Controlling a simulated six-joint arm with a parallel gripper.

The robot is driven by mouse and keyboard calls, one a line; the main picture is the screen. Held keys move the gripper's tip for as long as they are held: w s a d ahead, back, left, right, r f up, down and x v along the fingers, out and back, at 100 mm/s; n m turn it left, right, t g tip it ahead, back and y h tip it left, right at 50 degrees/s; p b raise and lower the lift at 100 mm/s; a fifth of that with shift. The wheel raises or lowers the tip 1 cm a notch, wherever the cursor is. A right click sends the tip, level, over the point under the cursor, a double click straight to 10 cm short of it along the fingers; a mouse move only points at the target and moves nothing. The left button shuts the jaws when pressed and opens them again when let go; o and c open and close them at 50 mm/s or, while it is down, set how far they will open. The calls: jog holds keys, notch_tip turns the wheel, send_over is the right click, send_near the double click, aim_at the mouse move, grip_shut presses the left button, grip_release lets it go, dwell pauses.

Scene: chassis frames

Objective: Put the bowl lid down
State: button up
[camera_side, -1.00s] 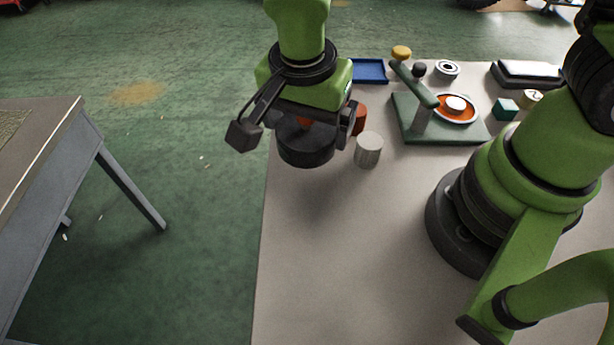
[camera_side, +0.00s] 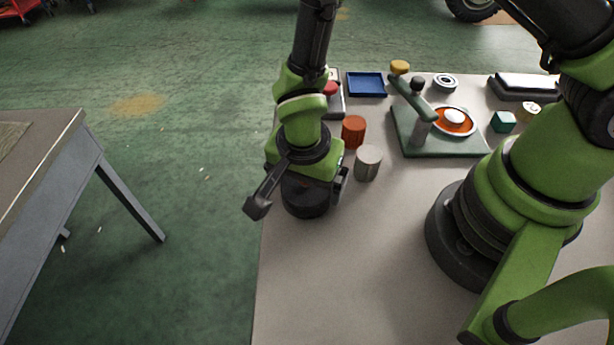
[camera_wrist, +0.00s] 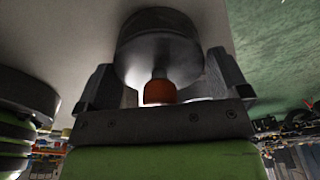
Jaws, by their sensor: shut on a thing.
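The bowl lid (camera_side: 306,199) is a dark grey round disc under my gripper (camera_side: 308,178) in the side view, near the left edge of the pale table. In the wrist view the lid (camera_wrist: 160,45) shows its dark round body and a short stem with an orange-red knob (camera_wrist: 160,93) between my two fingers. My gripper (camera_wrist: 161,86) is shut on the lid by this knob. The lid looks roughly level and low over the table; I cannot tell whether it touches. Its far side is hidden by my wrist. I cannot make out a bowl.
A grey cylinder (camera_side: 368,164) stands close to the right of my gripper, with an orange-red cylinder (camera_side: 354,132) behind it. A green fixture (camera_side: 440,146) with a lever and a blue tray (camera_side: 366,84) are farther back. The table's front middle (camera_side: 350,270) is clear.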

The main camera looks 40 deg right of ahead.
jog(key=o, duration=0.6)
jog(key=shift+f, duration=0.1)
jog(key=r, duration=0.7)
jog(key=a+r, duration=0.1)
jog(key=r, duration=0.3)
jog(key=shift+s+a, duration=0.1)
jog(key=shift+s, duration=0.1)
jog(key=shift+r, duration=0.8)
jog(key=shift+s+d+r+n+t+y, duration=0.55)
jog(key=shift+s+d+r+n+t, duration=0.55)
jog(key=shift+s+d+r+n, duration=1.2)
jog(key=shift+s+d+r+n+t+y, duration=0.5)
jog(key=shift+s+d+r+n+t, duration=0.85)
jog(key=shift+r, duration=1.95)
jog(key=shift+s+d+r+n+t+y, duration=0.55)
jog(key=shift+s+d+r+n+t, duration=0.55)
jog(key=shift+d+r, duration=1.45)
jog(key=shift+s+a+r+g, duration=0.25)
jog(key=shift+s+a, duration=0.05)
